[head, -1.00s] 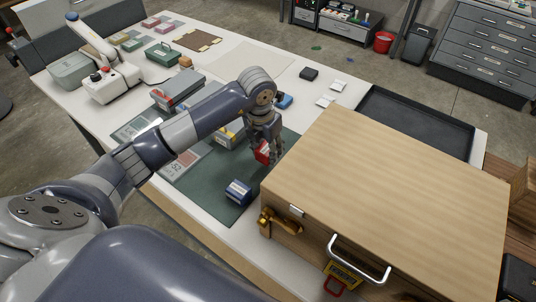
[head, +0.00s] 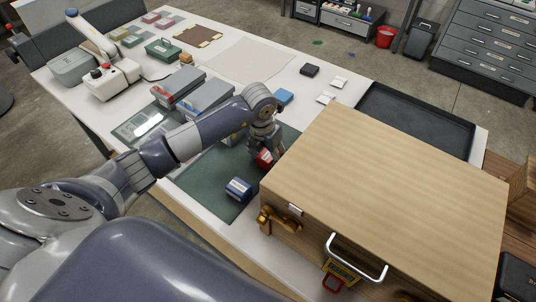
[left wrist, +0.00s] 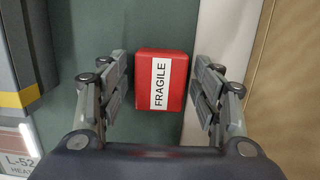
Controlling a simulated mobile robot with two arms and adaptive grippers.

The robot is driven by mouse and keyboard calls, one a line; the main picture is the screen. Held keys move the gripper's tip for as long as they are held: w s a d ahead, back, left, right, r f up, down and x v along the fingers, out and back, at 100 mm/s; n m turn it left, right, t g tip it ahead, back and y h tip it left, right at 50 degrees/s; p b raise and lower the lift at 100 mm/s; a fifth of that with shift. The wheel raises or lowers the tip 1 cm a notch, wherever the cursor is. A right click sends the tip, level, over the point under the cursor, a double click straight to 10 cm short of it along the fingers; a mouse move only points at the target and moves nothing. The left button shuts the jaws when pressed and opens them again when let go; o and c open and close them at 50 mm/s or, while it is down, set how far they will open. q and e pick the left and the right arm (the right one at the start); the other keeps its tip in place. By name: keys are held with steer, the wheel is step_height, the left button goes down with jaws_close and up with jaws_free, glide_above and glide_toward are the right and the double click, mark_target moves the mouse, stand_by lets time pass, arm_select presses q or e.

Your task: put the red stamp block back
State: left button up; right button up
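The red stamp block (head: 264,159) is at the right edge of the dark green mat (head: 207,176), beside the wooden case. In the left wrist view the red block (left wrist: 150,103) shows a white FRAGILE label and lies between the fingers. My left gripper (head: 267,152) points down over it. In the wrist view the left gripper (left wrist: 160,90) is open, with a gap on each side of the block. I cannot tell if the block's underside rests fully on the mat. A blue stamp block (head: 238,189) stands nearer on the mat. My right gripper is not in view.
The large wooden case (head: 400,170) stands close to the right of my gripper. Grey boxes (head: 208,97) are behind my forearm.

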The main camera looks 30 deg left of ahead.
mark_target(265, 157)
arm_select(q)
steer(key=shift+r, duration=0.25)
step_height(265, 157, up, 12)
steer(key=s+b, duration=0.2)
steer(key=shift+f, duration=0.15)
steer(key=shift+w+a, duration=0.1)
